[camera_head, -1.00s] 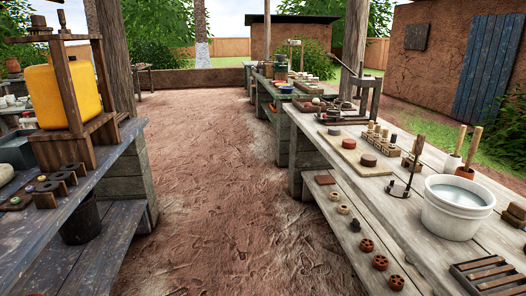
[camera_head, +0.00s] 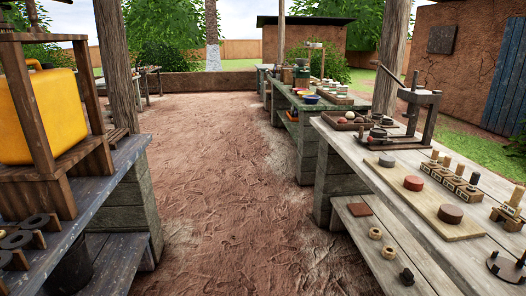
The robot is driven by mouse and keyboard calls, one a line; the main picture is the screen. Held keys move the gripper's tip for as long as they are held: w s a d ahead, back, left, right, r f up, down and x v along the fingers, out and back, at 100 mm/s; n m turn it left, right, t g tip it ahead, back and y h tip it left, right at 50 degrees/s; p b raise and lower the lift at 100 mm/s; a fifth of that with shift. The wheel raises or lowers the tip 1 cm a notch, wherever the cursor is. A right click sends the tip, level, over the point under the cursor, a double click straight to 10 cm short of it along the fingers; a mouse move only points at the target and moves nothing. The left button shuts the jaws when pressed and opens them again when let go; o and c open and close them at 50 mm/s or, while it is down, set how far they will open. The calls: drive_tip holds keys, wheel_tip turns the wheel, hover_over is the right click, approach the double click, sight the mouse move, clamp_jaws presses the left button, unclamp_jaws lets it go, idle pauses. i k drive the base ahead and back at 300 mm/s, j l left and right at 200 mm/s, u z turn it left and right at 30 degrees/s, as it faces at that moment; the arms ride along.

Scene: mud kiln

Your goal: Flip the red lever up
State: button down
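I cannot make out a red lever in the head view. A dark wooden frame (camera_head: 430,118) with a long slanted bar stands at the far end of the right bench (camera_head: 352,158). The bar looks dark brown, not red. My gripper is not in view.
A dirt aisle (camera_head: 225,190) runs clear ahead between the benches. At left, a dark bench (camera_head: 95,205) carries a yellow container (camera_head: 45,112) in a wooden frame. A board (camera_head: 440,212) with round pieces lies on the right bench. A low wall (camera_head: 195,84) closes the far end.

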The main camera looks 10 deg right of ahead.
sight(369, 139)
drive_tip(key=i, duration=1.25)
drive_tip(key=i+z, duration=0.2)
drive_tip(key=i, duration=0.2)
drive_tip(key=i+j+z, duration=0.25)
drive_tip(key=i, duration=0.2)
drive_tip(key=i+j+z, duration=0.2)
drive_tip(key=i, duration=0.2)
drive_tip(key=i+j+z, duration=0.2)
drive_tip(key=i, duration=0.2)
